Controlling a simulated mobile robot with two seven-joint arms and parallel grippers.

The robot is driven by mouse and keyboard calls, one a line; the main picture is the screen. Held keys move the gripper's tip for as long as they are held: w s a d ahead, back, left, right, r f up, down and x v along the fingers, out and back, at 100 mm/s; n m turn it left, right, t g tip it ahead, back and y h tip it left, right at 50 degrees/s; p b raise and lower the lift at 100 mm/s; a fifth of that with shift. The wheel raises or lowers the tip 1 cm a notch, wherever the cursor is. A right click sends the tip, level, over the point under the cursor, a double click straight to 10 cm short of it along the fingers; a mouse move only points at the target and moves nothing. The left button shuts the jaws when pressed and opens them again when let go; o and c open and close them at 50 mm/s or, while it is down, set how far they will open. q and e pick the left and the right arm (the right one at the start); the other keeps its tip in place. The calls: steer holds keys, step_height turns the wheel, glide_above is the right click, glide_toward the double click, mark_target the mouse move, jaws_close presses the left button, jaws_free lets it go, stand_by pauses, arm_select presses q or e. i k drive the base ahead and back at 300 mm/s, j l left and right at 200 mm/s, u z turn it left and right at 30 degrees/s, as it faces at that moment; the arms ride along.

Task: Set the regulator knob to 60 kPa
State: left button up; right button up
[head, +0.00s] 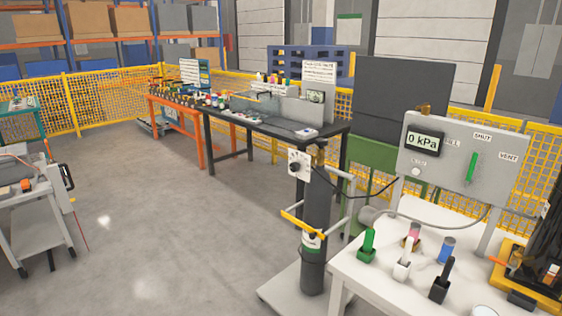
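A white dial plate (300,163) with a small dark knob (294,167) is fixed near the top of a dark grey cylinder (315,215), right of centre in the head view. The marks on the dial are too small to read. A grey panel (460,180) at the right carries a display (422,142) that reads 0 kPa. A green lever (472,167) stands upright on the panel between labels, with SHUT above and VENT to its right. Neither of my grippers is in view.
The cylinder stands on a pale wheeled cart (280,290) with a yellow strap. A white table (385,290) beside it holds green, white and black handled items in blocks. A dark workbench (235,125) stands behind. The floor to the left (150,220) is clear.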

mark_target(294, 166)
steer(key=i+j, duration=0.35)
steer(key=i, duration=0.15)
steer(key=i+j, duration=0.35)
steer(key=i, duration=0.1)
